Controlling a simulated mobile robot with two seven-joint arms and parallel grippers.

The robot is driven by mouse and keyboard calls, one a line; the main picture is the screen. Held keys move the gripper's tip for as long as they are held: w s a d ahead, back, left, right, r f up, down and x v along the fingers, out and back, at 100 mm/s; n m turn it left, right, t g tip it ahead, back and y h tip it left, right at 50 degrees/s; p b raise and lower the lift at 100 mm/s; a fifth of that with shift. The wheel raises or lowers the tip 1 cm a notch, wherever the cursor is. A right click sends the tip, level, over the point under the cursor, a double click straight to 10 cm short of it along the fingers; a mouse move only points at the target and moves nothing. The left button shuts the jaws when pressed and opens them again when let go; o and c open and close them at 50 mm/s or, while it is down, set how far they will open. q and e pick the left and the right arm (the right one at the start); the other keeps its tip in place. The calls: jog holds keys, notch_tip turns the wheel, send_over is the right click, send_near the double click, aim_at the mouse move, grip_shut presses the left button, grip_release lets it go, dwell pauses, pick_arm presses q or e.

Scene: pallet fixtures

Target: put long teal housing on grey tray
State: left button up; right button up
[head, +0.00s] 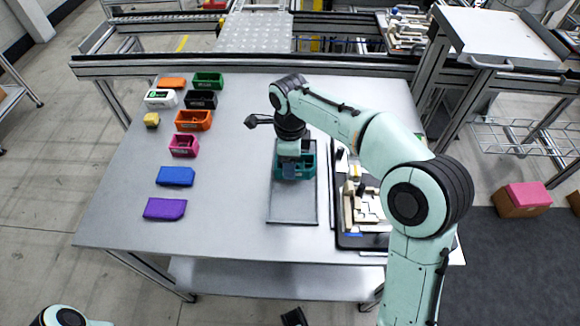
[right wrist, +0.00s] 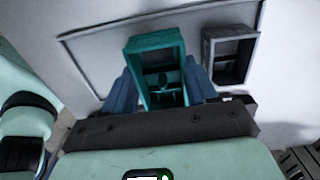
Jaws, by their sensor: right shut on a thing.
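The teal housing (head: 308,168) is an open-topped box at the far end of the grey tray (head: 292,209), partly hidden by my right wrist. My right gripper (head: 290,170) reaches down from above and is shut on it. In the right wrist view the teal housing (right wrist: 157,65) sits between the two blue fingers of my right gripper (right wrist: 162,92). The housing is over the tray, but I cannot tell whether its underside touches it. The near part of the tray is bare. My left gripper is not in clear view.
A dark grey open box (right wrist: 230,55) stands beside the teal housing. Left on the table are orange (head: 193,120), pink (head: 183,145), blue (head: 176,176) and purple (head: 164,209) parts, among others. A black tray (head: 356,241) with pale parts lies right. The table's middle left is clear.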

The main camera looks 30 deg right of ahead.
jog(key=shift+f, duration=1.35)
jog(key=shift+f, duration=0.2)
jog(key=o, duration=1.1)
jog(key=shift+r, duration=0.15)
notch_tip(320, 180, up, 12)
jog(key=p, duration=0.2)
